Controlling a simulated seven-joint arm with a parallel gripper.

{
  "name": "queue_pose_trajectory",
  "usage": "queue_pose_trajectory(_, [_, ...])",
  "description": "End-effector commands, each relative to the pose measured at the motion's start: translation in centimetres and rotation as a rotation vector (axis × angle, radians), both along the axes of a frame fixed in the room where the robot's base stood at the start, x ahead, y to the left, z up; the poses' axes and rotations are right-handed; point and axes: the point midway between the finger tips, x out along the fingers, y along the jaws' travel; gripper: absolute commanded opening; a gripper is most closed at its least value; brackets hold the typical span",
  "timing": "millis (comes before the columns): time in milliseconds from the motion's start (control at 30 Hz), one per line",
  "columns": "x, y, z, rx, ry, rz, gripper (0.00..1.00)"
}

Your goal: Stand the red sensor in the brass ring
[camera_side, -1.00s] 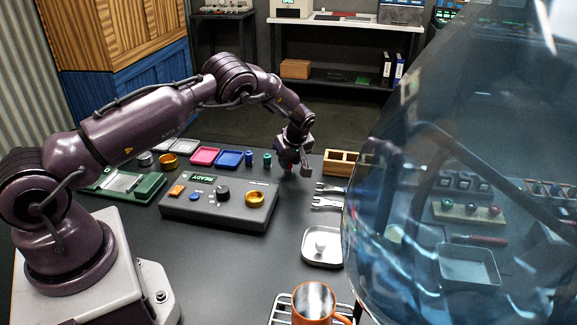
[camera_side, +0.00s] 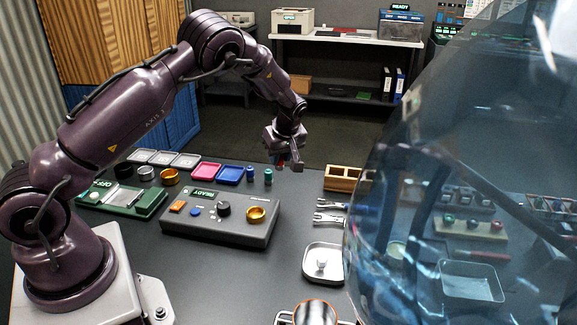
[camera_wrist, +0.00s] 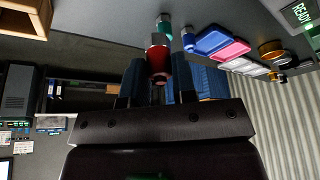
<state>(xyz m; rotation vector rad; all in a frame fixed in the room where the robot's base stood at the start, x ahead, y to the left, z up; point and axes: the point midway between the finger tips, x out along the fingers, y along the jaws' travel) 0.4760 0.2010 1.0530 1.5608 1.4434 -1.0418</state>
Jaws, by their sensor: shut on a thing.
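The red sensor (camera_wrist: 158,62) is a red cylinder with a metallic end, held between the fingers of my gripper (camera_wrist: 158,82). In the side view my gripper (camera_side: 283,163) is shut and raised above the bench, behind the grey control box; only a little red shows there. A brass ring (camera_side: 256,215) sits on the right part of the control box's top, in front of and below my gripper. Another brass-coloured ring (camera_side: 169,177) lies in the back row at the left. The sensor and the ring on the box are well apart.
Blue and green small cylinders (camera_side: 268,176) stand behind the grey control box (camera_side: 222,225). Pink and blue trays (camera_side: 206,173) lie to their left. A wooden rack (camera_side: 342,178) stands at the right. A large clear blue-tinted dome (camera_side: 440,170) covers the right side.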

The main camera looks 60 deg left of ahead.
Motion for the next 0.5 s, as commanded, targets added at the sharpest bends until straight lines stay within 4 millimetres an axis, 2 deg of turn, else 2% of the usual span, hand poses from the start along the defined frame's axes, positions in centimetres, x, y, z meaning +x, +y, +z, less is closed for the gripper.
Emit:
queue_pose_trajectory(33, [-1.0,-0.6,1.1,-0.001,-0.001,-0.002,0.02])
queue_pose_trajectory(200, [-4.2,-1.9,2.4,-0.001,-0.001,-0.002,0.02])
queue_pose_trajectory(500, [-8.0,-3.6,4.0,0.0,0.001,-0.004,0.02])
